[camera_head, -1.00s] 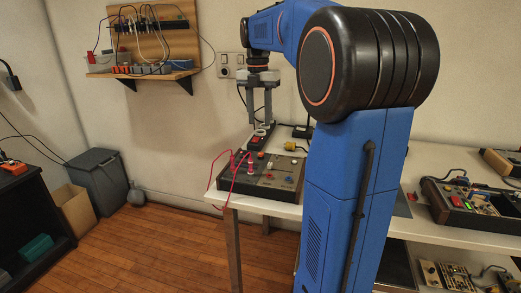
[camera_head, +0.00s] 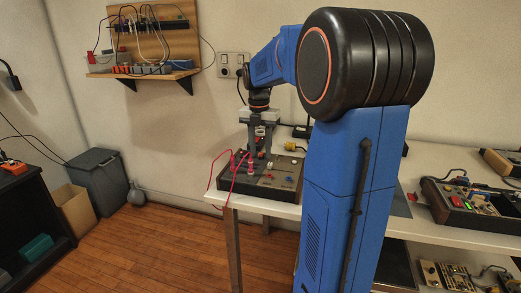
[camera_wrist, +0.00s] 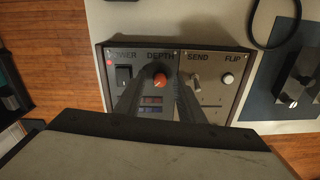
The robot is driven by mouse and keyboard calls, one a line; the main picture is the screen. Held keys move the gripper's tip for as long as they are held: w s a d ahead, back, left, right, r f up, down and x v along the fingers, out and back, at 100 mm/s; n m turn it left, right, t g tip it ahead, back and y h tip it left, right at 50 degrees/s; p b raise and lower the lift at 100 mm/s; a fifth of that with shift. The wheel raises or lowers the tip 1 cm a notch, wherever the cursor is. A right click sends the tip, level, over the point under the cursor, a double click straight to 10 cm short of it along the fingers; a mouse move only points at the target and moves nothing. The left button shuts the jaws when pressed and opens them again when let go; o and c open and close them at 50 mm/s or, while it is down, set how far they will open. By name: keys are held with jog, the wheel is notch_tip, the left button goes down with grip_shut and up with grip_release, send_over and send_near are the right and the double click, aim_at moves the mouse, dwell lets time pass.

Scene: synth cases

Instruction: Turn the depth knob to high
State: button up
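The depth knob (camera_wrist: 159,80) is a small orange-red knob under the label DEPTH on the dark control panel (camera_wrist: 219,62). My gripper (camera_wrist: 163,73) points down at the panel in the wrist view, one finger on each side of the knob. The fingers are spread, with a gap to the knob visible; I cannot tell how high the tips are. In the head view my gripper (camera_head: 259,154) is low over the control box (camera_head: 281,193) on the white table, and the knob is mostly hidden there.
A black POWER switch (camera_wrist: 123,75) is left of the knob; a SEND control (camera_wrist: 196,81) and white FLIP button (camera_wrist: 228,79) are right. Pink cables (camera_head: 226,178) loop over the box's left side. A yellow plug (camera_head: 291,146) lies behind.

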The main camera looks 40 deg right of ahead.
jog(key=shift+c, duration=0.3)
grip_shut()
